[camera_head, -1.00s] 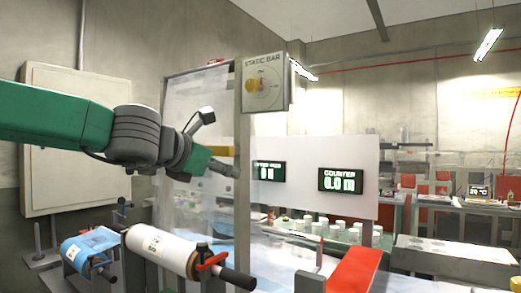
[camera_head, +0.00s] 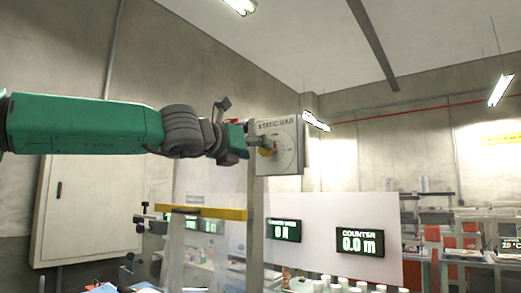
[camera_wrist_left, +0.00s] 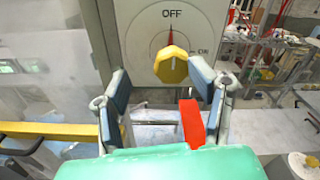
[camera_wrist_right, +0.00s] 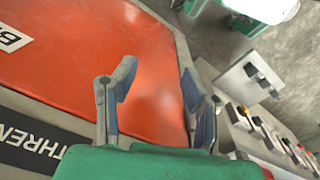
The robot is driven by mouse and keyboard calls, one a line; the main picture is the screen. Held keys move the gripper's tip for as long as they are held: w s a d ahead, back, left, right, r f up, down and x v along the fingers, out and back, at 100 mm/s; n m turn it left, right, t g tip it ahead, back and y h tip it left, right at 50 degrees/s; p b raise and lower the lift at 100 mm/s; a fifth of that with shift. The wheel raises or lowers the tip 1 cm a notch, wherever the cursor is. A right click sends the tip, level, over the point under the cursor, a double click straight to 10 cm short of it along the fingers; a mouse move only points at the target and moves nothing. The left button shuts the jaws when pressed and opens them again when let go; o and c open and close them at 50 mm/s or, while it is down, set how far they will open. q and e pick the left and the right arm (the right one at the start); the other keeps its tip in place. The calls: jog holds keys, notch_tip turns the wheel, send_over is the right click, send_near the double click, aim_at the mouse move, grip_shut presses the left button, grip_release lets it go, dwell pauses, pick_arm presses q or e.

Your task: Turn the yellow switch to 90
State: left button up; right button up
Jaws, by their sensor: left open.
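The yellow switch (camera_head: 268,150) is a round knob on the grey STATIC BAR panel (camera_head: 291,160). In the left wrist view the knob (camera_wrist_left: 171,66) has a red pointer aimed up at the OFF mark; a second mark, seemingly ON, is at its right. My left gripper (camera_head: 254,143) is in front of the panel beside the knob and partly hides it in the head view. In its wrist view the open fingers (camera_wrist_left: 163,90) are spread below and either side of the knob, with nothing between them. My right gripper (camera_wrist_right: 158,84) is open and empty, off the head view.
A yellow bar (camera_head: 202,212) runs level below the left arm. A post (camera_head: 255,230) stands under the panel. An orange-red surface (camera_wrist_right: 80,55) lies before the right gripper.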

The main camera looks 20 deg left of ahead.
aim_at(262, 149)
pick_arm(q)
jog(key=w+d, duration=0.2)
jog(key=shift+d+r, duration=0.2)
jog(key=shift+d, duration=0.1)
jog(key=shift+w+d+f, duration=0.25)
jog(key=shift+w, duration=0.25)
jog(key=shift+s+a+r, duration=0.1)
jog(key=shift+s+a, duration=0.05)
jog(key=shift+a, duration=0.1)
jog(key=c, duration=0.4)
jog(key=shift+s+a+r, duration=0.1)
jog(key=shift+s+a, duration=0.05)
jog(key=shift+a, duration=0.05)
jog(key=c, duration=0.6)
jog(key=shift+a, duration=0.15)
grip_shut()
pick_arm(e)
jog(key=shift+d+r, duration=0.2)
jog(key=shift+d, duration=0.25)
